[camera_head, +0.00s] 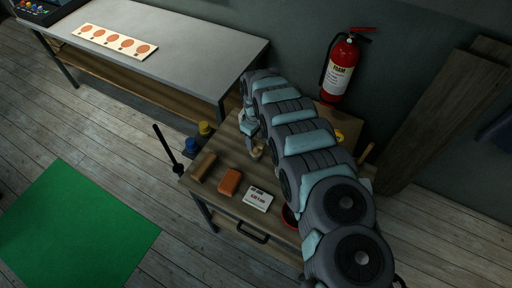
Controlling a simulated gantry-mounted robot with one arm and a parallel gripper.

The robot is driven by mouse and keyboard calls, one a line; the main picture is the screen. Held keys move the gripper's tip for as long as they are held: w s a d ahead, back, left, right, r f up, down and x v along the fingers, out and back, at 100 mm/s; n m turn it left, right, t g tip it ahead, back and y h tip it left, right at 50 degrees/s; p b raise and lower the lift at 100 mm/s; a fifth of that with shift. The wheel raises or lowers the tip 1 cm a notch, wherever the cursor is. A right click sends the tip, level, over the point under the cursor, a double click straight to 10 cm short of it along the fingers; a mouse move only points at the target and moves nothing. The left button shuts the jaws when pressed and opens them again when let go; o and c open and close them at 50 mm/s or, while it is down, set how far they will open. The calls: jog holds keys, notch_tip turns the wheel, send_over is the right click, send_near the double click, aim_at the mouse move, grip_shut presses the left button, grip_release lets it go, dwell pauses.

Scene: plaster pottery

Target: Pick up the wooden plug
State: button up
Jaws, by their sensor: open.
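My gripper (254,147) is open and points down over the wooden table (226,203), left of my arm. A small tan, rounded thing (258,153) shows right at the fingertips; it looks like the wooden plug, but it is partly hidden and too small to be sure. I cannot tell whether the fingers touch it. A brown, wood-coloured cylinder (203,167) lies farther left near the table's left edge, apart from my gripper.
An orange-brown block (229,182) and a white printed card (258,199) lie near the table's front. Blue (192,145) and yellow (205,129) containers stand at its left. My arm hides much of its right side, including part of a red bowl (289,216). A fire extinguisher (341,69) is behind.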

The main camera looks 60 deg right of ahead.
aim_at(256, 142)
jog(key=shift+f, duration=0.7)
jog(key=shift+s+f, duration=0.1)
jog(key=shift+f, duration=0.75)
notch_tip(256, 142, down, 2)
jog(key=shift+f+b, duration=0.1)
jog(key=shift+b, duration=0.35)
jog(key=shift+s+f, duration=0.1)
jog(key=shift+f, duration=0.05)
jog(key=shift+c, duration=0.2)
grip_shut()
